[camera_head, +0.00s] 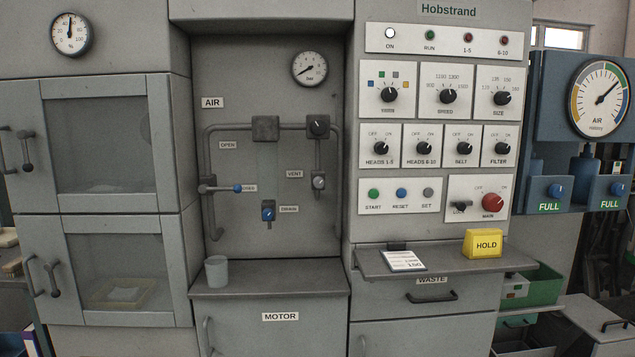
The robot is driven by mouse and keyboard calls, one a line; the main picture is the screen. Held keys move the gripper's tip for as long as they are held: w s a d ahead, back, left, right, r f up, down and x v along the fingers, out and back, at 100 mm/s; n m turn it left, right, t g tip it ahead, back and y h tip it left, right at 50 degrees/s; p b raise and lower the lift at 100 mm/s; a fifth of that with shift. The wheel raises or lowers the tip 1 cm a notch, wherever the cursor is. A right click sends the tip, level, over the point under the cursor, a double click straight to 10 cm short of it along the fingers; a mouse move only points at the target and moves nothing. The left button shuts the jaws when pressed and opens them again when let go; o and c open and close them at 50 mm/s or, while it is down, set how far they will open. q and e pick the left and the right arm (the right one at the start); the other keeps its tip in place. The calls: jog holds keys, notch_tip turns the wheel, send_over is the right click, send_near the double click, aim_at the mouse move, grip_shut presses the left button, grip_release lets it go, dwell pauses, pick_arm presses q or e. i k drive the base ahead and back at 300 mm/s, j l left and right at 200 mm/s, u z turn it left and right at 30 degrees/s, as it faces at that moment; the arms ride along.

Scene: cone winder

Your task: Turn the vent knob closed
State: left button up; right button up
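The vent knob (319,183) is a small grey knob on the pipework of the recessed air panel, just right of the VENT label (294,174). It sits below a black knob (318,126) on the same vertical pipe. Its exact pointer angle is too small to read. Neither of my grippers shows in the head view, and nothing touches the vent knob.
A blue-tipped lever (237,188) and a blue drain knob (268,213) sit left of and below the vent. A grey cup (217,271) stands on the ledge (285,280) below. A small shelf (450,262) with a yellow HOLD block (483,243) juts out at right.

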aim_at(319, 183)
jog(key=i+l, duration=0.4)
jog(key=l, duration=0.15)
jog(key=i+l, duration=0.45)
jog(key=l+u, duration=0.05)
